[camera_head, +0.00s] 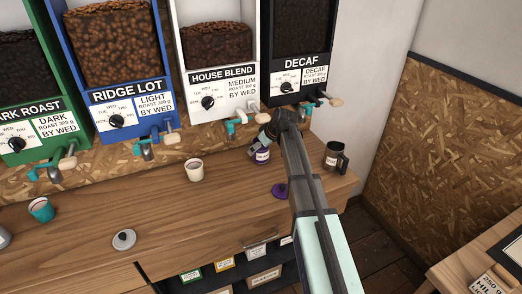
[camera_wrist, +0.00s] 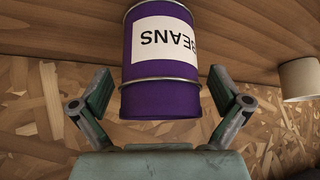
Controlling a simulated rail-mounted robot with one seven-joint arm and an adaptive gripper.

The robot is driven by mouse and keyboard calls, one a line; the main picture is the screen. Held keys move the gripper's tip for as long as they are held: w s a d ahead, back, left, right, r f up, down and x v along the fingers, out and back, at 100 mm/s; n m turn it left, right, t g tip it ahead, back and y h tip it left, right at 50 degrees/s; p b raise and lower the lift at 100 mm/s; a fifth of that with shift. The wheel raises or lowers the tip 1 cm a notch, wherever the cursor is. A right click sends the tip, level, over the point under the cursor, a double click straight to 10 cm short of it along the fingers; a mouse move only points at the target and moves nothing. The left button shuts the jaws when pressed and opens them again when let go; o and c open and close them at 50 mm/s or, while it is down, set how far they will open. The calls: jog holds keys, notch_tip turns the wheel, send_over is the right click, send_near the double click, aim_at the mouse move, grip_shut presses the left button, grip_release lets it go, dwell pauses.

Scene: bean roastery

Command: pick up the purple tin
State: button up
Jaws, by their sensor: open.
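The purple tin (camera_wrist: 150,102) has metal rims and a white label reading BEANS, which looks upside down in the wrist view. In the head view the tin (camera_head: 261,157) is partly hidden by my arm. My gripper (camera_wrist: 160,90) is open, with one finger on each side of the tin. A gap shows between each finger and the tin, so it is not gripped. A purple lid (camera_head: 279,191) lies on the counter nearby.
Several bean dispensers line the back, including House Blend (camera_head: 215,60) and Decaf (camera_head: 300,50), with taps hanging low. The counter's middle front is clear.

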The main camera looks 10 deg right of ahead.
jog(key=shift+w+a+f, duration=0.25)
jog(key=shift+w+f, duration=0.05)
jog(key=shift+f, duration=0.3)
jog(key=c, duration=1.2)
jog(key=shift+s, duration=0.1)
